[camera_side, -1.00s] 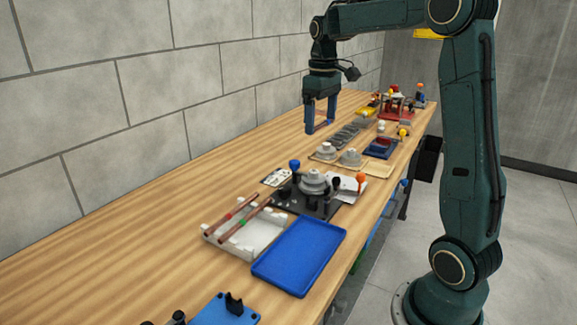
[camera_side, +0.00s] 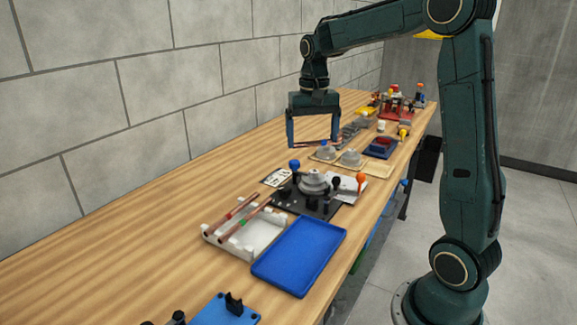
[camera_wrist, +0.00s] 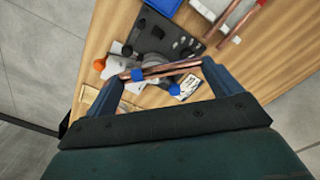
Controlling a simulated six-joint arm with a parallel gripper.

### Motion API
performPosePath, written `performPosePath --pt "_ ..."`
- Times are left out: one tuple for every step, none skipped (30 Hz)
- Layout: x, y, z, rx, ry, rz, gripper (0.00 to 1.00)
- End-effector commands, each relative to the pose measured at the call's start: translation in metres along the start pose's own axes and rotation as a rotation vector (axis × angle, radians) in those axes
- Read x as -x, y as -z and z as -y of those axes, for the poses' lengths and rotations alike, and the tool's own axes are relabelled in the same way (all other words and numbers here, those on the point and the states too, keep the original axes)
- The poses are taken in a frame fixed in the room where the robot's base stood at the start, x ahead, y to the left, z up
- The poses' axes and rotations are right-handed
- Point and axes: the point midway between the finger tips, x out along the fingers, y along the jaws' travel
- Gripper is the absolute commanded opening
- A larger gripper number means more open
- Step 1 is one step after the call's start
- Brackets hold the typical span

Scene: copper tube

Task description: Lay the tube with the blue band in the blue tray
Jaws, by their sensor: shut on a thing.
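My gripper (camera_side: 314,143) is shut on the copper tube with the blue band (camera_side: 304,144). The tube spans the space between the two fingers, roughly level, above the bench. In the wrist view the tube (camera_wrist: 172,68) runs between the fingertips, with its blue band (camera_wrist: 138,74) nearer the left finger. The blue tray (camera_side: 300,255) lies empty at the bench's front edge, nearer the side camera than my gripper. In the wrist view part of the blue tray (camera_wrist: 165,5) shows at the top edge.
A white rack (camera_side: 262,240) left of the tray holds two copper tubes, one red-banded (camera_side: 230,214), one green-banded (camera_side: 240,229). A black fixture plate (camera_side: 322,207) with a grey round part and knobs stands between my gripper and the tray. The bench's wall side is clear.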

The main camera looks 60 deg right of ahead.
Motion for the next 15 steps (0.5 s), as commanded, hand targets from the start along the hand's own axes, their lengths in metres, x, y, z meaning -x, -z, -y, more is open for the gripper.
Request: performPosePath --pt "-0.002 -0.002 0.002 -0.045 0.0 0.0 0.63" --pt "-0.004 -0.003 0.003 -0.075 0.0 0.0 0.63" --pt "-0.006 -0.004 0.005 -0.116 0.0 0.0 0.63" --pt "-0.007 -0.005 0.006 -0.147 0.0 0.0 0.63" --pt "-0.009 -0.006 0.007 -0.178 0.0 0.001 0.63" --pt "-0.011 -0.007 0.008 -0.217 0.0 0.001 0.63" --pt "-0.012 -0.009 0.009 -0.248 0.0 0.001 0.63" --pt "-0.014 -0.009 0.01 -0.278 0.0 0.001 0.63" --pt "-0.016 -0.011 0.011 -0.319 0.0 0.001 0.63" --pt "-0.017 -0.012 0.012 -0.349 0.0 0.001 0.63" --pt "-0.019 -0.013 0.013 -0.379 0.0 0.001 0.63" --pt "-0.02 -0.015 0.015 -0.419 0.0 0.002 0.63" --pt "-0.022 -0.015 0.015 -0.449 0.0 0.002 0.63" --pt "-0.024 -0.017 0.016 -0.48 0.0 0.002 0.63" --pt "-0.025 -0.018 0.018 -0.521 0.0 0.002 0.63"
